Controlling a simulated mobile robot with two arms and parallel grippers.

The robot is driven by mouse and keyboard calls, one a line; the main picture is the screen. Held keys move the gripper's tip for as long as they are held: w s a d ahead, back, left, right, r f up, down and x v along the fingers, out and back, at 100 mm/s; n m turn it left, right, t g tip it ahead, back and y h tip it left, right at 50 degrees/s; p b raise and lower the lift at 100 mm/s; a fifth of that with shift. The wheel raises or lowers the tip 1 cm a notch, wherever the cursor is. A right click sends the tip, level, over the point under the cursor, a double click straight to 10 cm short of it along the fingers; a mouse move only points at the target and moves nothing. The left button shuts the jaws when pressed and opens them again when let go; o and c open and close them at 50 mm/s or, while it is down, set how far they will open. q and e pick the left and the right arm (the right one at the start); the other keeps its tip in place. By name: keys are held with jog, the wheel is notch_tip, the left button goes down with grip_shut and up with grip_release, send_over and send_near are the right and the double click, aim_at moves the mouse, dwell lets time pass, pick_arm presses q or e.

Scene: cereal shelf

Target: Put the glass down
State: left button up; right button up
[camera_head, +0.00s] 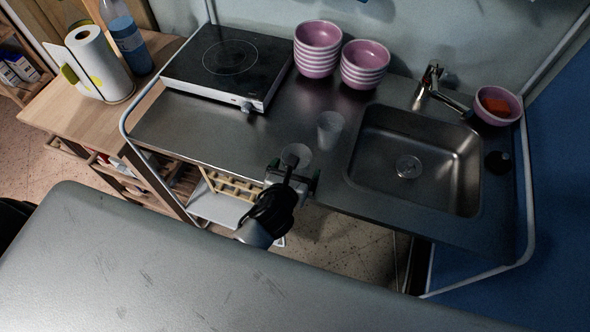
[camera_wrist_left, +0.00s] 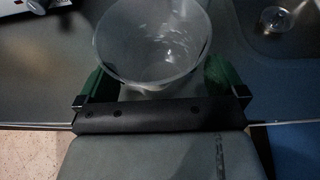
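A clear glass (camera_head: 296,153) is at the front edge of the steel counter (camera_head: 215,128), between the fingers of my left gripper (camera_head: 291,181). In the left wrist view the glass (camera_wrist_left: 152,45) fills the space between the green finger pads of the gripper (camera_wrist_left: 160,85), which appear to touch its sides. It looks upright with its open rim toward the camera. Whether its base touches the counter is hidden. A second clear glass (camera_head: 330,130) stands upright on the counter just behind and to the right. My right gripper is not in view.
The sink (camera_head: 413,160) with its faucet (camera_head: 430,88) lies to the right. A black cooktop (camera_head: 228,62) and stacked pink bowls (camera_head: 317,48) (camera_head: 364,64) stand behind. A pink bowl (camera_head: 497,105) sits at the back right. The counter left of the glasses is clear.

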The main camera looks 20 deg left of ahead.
pick_arm(q)
jog(key=shift+r, duration=0.1)
jog(key=shift+s, duration=0.2)
jog(key=b+v, duration=0.1)
jog(key=v, duration=1)
jog(key=shift+s+r, duration=0.25)
jog(key=shift+s, duration=0.05)
jog(key=shift+f, duration=0.1)
